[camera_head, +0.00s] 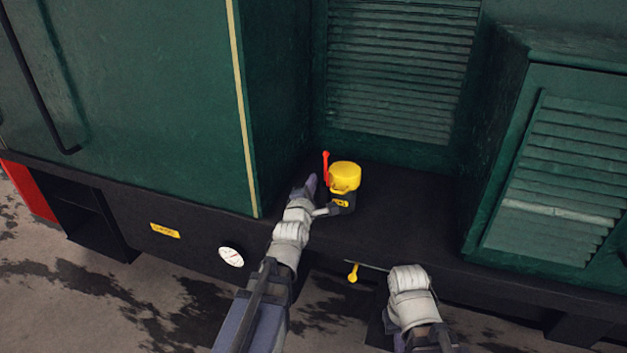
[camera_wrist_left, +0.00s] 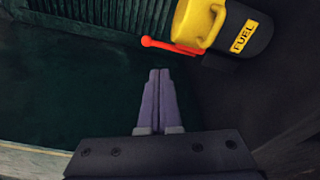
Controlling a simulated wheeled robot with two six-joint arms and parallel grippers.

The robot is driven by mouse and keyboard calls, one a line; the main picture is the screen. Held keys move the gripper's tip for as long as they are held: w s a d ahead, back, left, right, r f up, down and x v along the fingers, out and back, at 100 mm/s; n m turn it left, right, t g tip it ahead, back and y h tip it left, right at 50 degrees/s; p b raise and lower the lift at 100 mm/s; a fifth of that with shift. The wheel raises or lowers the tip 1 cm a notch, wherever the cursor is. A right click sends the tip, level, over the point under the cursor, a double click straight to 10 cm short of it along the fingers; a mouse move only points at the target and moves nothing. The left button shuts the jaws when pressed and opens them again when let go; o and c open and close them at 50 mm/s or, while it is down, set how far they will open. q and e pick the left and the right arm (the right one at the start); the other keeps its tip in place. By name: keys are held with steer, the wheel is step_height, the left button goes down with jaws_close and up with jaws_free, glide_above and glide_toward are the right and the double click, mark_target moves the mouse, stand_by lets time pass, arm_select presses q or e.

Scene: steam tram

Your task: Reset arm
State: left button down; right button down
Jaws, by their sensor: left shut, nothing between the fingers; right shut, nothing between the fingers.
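My left gripper (camera_head: 310,184) is shut and empty, reaching over the dark ledge beside the fuel filler. Its closed purple fingers (camera_wrist_left: 158,95) also show in the left wrist view. The filler has a yellow cap (camera_head: 344,175) and a black neck (camera_head: 342,202) labelled FUEL. A red lever (camera_head: 326,167) stands left of the cap; the left wrist view shows it past my fingertips (camera_wrist_left: 170,45), apart from them. My right arm's pale wrist (camera_head: 410,282) is at the lower right of the head view; the fingers beyond it are hidden.
Green tram panels and louvres (camera_head: 400,75) rise behind the ledge (camera_head: 405,215). A louvred green box (camera_head: 555,170) projects at right. A yellow-ended handle (camera_head: 352,272) sits below the ledge edge, near my right wrist. A white dial (camera_head: 231,257) is on the front edge, left of my left arm.

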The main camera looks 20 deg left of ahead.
stand_by(0.3)
arm_select(q)
steer(key=s+d+f+m+g+h, duration=0.1)
steer(key=d+f+m, duration=0.2)
steer(key=s+d+f+m+g, duration=0.1)
steer(key=d+f+m+g, duration=0.1)
steer(key=d+f+m, duration=0.1)
steer(key=s+d+f+m+g+h+p, duration=0.1)
steer(key=d+f+m+g, duration=0.1)
steer(key=d, duration=0.1)
steer(key=shift+s+d+f+m+h, duration=0.3)
steer(key=shift+d+f+m, duration=0.1)
steer(key=s+d+f+m+g, duration=0.2)
steer(key=s+f+m+g, duration=0.1)
steer(key=s+m, duration=0.3)
steer(key=s+d+f+m+g+y+p, duration=0.1)
steer(key=s+d+f+m+g, duration=0.2)
steer(key=s, duration=0.7)
steer(key=s+d+f+m+g+y, duration=0.1)
steer(key=s+d+f+m+g, duration=0.1)
steer(key=s+m+g, duration=0.4)
steer(key=s+f+m, duration=0.1)
steer(key=s+m, duration=0.1)
steer(key=m, duration=0.1)
steer(key=shift+d+f+g, duration=0.35)
steer(key=shift+d+g, duration=0.05)
